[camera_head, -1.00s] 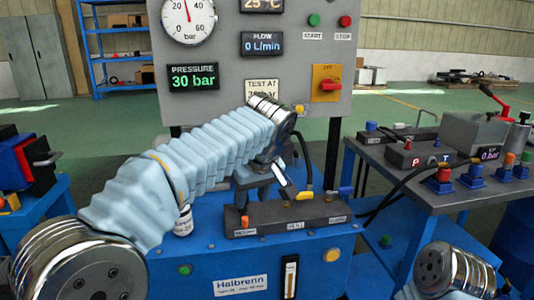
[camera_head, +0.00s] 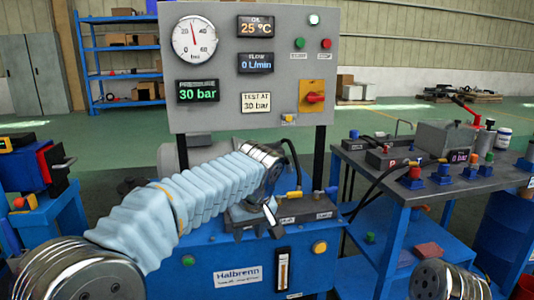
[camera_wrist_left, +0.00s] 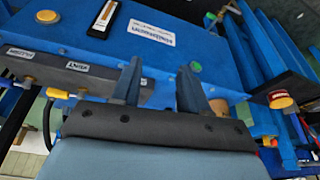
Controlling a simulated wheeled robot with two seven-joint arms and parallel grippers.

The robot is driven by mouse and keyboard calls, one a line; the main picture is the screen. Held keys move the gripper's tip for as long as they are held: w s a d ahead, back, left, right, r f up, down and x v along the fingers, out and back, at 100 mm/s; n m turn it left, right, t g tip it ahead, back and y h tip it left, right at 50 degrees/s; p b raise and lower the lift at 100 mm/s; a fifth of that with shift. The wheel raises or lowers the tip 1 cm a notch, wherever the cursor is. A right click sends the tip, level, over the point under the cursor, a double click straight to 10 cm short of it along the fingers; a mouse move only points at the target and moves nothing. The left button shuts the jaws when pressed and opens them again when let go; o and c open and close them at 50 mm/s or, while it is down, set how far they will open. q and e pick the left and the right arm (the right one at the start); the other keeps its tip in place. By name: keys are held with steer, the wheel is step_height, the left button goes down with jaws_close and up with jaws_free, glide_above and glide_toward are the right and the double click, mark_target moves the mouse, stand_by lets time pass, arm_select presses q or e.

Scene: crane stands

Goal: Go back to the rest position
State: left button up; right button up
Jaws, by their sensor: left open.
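My left arm, in a pale blue sleeve, reaches from the lower left in the head view. Its gripper (camera_head: 256,222) is at the front of the blue test bench (camera_head: 300,237), by the dark port block (camera_head: 305,212) on top. In the left wrist view the gripper (camera_wrist_left: 158,72) has its two dark fingers apart, with nothing between them. The blue bench front (camera_wrist_left: 220,52) lies beyond the fingers. In the head view only a metal-ended link of my right arm shows at the lower right; its gripper is out of frame.
A grey gauge panel (camera_head: 285,130) stands behind the bench. A side table (camera_head: 410,182) with fittings and a black hose is at the right. A blue stand with a red-and-black device (camera_head: 47,165) is at the left. Green floor is open behind.

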arm_select(q)
steer(key=s+a+f+m+g+h, duration=0.1)
steer(key=s+f+m+h, duration=0.1)
steer(key=f, duration=1.3)
steer(key=s+a+f+m+g+h, duration=0.1)
steer(key=s+f+g, duration=0.1)
steer(key=f, duration=1.4)
steer(key=s+a+f+h, duration=0.1)
steer(key=s+a+f, duration=0.1)
steer(key=s+f, duration=0.5)
steer(key=s+a+f+h, duration=0.1)
steer(key=s+a+f, duration=0.1)
steer(key=s+f, duration=0.6)
steer(key=s, duration=0.6)
steer(key=shift+s+a+h, duration=0.15)
steer(key=shift+a+h, duration=0.05)
steer(key=shift+h, duration=0.2)
steer(key=shift+o, duration=0.3)
steer(key=shift+d+f, duration=0.1)
